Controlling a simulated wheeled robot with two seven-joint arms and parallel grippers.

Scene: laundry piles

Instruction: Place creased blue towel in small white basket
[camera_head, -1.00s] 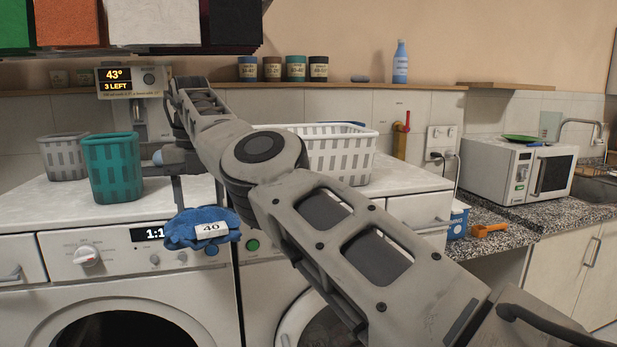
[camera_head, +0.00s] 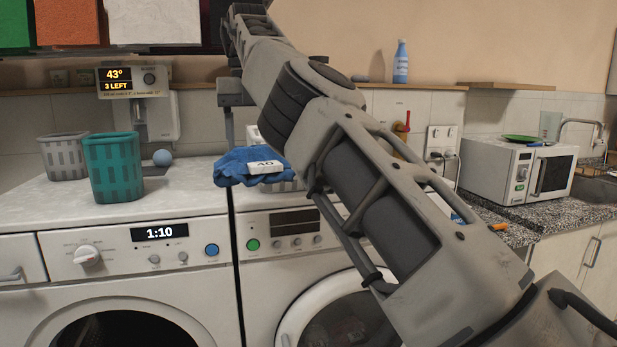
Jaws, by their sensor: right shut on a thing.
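The creased blue towel (camera_head: 232,167) hangs bunched in my right gripper (camera_head: 230,143), with a white tag reading 40 on its front. That gripper is shut on the towel from above. The towel is above the tops of the two machines, near the seam between them. A small part of the white basket (camera_head: 285,187) shows just below and right of the towel. My right arm and the towel hide most of this basket. My left gripper is not in view.
A teal basket (camera_head: 113,170) and a grey basket (camera_head: 65,157) stand at the left on the left washing machine (camera_head: 180,208). A microwave (camera_head: 518,172) stands at the right. The left machine's top is clear beside the teal basket.

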